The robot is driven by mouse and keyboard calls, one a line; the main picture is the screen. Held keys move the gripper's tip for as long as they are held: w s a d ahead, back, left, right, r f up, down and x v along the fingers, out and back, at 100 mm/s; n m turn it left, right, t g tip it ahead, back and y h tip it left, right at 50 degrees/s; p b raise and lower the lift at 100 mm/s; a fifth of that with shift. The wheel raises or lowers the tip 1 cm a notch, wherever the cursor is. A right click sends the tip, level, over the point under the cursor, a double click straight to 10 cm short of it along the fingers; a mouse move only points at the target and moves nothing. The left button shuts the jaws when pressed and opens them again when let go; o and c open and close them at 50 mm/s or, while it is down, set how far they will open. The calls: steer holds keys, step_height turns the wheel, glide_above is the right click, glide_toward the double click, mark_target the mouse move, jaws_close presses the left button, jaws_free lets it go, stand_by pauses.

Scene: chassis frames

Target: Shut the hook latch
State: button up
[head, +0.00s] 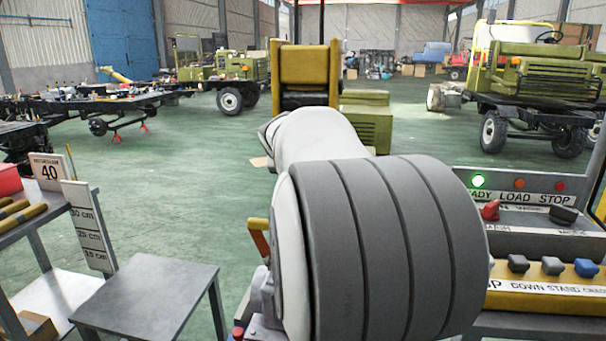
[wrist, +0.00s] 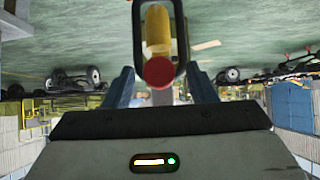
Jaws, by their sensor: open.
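In the wrist view, my gripper (wrist: 161,76) is open, with one blue-grey finger on each side. Between and beyond the fingers is a yellow bar with a round red end (wrist: 159,71). A dark rounded loop (wrist: 182,40) frames this bar. The loop and bar look like parts of the hook latch, but I cannot tell whether it is hooked or loose. I cannot tell whether the fingers touch anything. In the head view my large grey and white arm fills the middle and hides my gripper and the latch.
A control panel (head: 535,225) with a lit green lamp stands at right. Green vehicles (head: 545,85) stand farther back. Green floor (head: 180,170) lies open at left.

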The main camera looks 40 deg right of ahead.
steer(key=v, duration=0.7)
steer(key=shift+s+a+r, duration=0.2)
steer(key=shift+a, duration=0.05)
steer(key=s+a+f+n+g+y+p, duration=0.2)
steer(key=s+a+p, duration=0.5)
steer(key=a, duration=0.5)
steer(key=s+a+f+n+g+y+p, duration=0.2)
steer(key=s+a+f+n+y+p, duration=0.3)
steer(key=s+a, duration=0.5)
step_height(320, 180, down, 2)
steer(key=a+n+p, duration=0.1)
steer(key=a+n, duration=0.1)
steer(key=shift+a+f+p, duration=0.25)
steer(key=shift+a+p, duration=0.05)
steer(key=shift+p, duration=0.1)
steer(key=shift+s+a+f, duration=0.15)
steer(key=shift+s+f, duration=0.15)
